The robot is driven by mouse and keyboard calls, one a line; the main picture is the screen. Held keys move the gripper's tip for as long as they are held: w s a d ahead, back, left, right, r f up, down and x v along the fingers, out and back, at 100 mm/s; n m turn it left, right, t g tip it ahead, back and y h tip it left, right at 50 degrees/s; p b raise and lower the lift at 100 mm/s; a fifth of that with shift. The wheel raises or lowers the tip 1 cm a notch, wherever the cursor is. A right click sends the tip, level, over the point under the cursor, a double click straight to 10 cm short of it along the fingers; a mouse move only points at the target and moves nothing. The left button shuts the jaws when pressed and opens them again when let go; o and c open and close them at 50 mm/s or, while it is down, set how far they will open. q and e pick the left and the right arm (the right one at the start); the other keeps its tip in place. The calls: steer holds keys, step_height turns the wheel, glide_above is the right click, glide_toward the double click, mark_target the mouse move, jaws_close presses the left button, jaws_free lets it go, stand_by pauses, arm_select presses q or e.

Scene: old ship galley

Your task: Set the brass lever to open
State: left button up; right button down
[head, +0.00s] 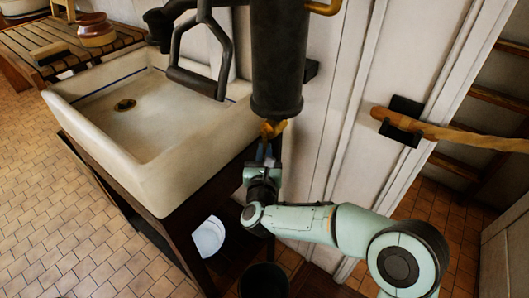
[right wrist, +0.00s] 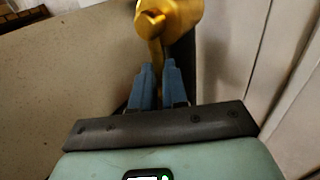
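The brass lever (head: 272,129) is at the bottom of a dark upright cylinder (head: 277,60), right of the sink. In the right wrist view the brass fitting has a round knob, and its narrow arm (right wrist: 156,48) hangs down to my fingertips. My right gripper (head: 267,156) reaches up from below. In the right wrist view its two blue fingers (right wrist: 158,72) stand close together, one on each side of the lever's lower end, and look shut on it. The fingers hide the lever's tip. My left gripper is not in view.
A pale sink (head: 135,150) on a dark stand is left of my right gripper. A bucket (head: 264,281) stands below. A wall bracket with a wooden rail (head: 450,132) is at right. Tiled floor is open at left.

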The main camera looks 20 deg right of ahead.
steer(key=shift+s+d+n, duration=0.1)
steer(key=shift+s+n, duration=0.05)
steer(key=shift+n, duration=0.15)
steer(key=c, duration=1.1)
jaws_free()
steer(key=shift+c, duration=0.2)
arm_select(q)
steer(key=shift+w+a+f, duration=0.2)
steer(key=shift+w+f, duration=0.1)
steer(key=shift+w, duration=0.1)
arm_select(e)
steer(key=v, duration=1.3)
steer(key=shift+s+r, duration=0.2)
steer(key=shift+r, duration=0.2)
